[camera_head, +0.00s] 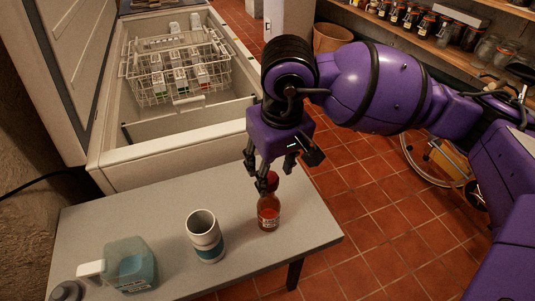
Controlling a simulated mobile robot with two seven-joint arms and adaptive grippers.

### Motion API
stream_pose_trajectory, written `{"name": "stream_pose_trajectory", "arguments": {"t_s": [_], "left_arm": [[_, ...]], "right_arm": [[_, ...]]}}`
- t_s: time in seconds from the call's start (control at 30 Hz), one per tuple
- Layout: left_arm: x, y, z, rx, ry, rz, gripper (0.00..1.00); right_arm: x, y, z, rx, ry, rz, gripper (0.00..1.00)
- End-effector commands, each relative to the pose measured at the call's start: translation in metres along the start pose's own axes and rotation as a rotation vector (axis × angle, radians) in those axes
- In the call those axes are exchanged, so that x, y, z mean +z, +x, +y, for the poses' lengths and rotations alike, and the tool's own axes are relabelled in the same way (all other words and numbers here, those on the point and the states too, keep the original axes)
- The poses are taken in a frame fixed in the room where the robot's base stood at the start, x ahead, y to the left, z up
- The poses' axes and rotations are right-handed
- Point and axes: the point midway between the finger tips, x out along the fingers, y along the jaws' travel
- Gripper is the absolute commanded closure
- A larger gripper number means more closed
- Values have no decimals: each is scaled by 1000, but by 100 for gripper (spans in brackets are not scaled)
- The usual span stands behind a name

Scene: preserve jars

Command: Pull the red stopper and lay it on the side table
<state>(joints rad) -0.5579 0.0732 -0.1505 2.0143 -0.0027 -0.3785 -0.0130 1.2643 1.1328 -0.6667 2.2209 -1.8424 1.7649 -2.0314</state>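A bottle (268,216) with red contents and a pale label stands upright on the grey table, near its right end. The red stopper (272,181) is on top of the bottle. My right gripper (273,175), on the purple arm from the right, points down over the stopper. One finger is close against the left of the stopper; the other hangs at its upper right, seemingly apart from it. The gripper looks open, and whether it touches the stopper is unclear. Part of the stopper is hidden by the finger. My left gripper is not in view.
The grey table (130,215) also holds a white cup with a blue band (205,237) and a jug with blue-green liquid (130,265). Behind it is an open chest freezer (150,160) with a wire basket (178,75). Shelves of jars (440,25) line the back right.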

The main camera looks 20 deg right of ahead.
Motion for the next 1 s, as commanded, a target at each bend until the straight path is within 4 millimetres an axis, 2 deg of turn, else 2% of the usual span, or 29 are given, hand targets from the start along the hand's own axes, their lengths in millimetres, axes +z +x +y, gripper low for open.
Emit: {"name": "stream_pose_trajectory", "arguments": {"t_s": [0.1, 0.3, 0.63, 0.97, 1.0], "left_arm": [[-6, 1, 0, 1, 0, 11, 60], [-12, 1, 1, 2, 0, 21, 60], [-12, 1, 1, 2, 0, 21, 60], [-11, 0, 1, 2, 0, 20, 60], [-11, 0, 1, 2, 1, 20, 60]], "right_arm": [[1, 19, 0, -1, 1, -4, 54], [1, 38, 0, -2, 2, -1, 54], [0, 42, 0, -2, 2, -1, 54], [0, 42, 0, -2, 2, 0, 96], [0, 42, 0, -2, 2, 0, 76]]}}
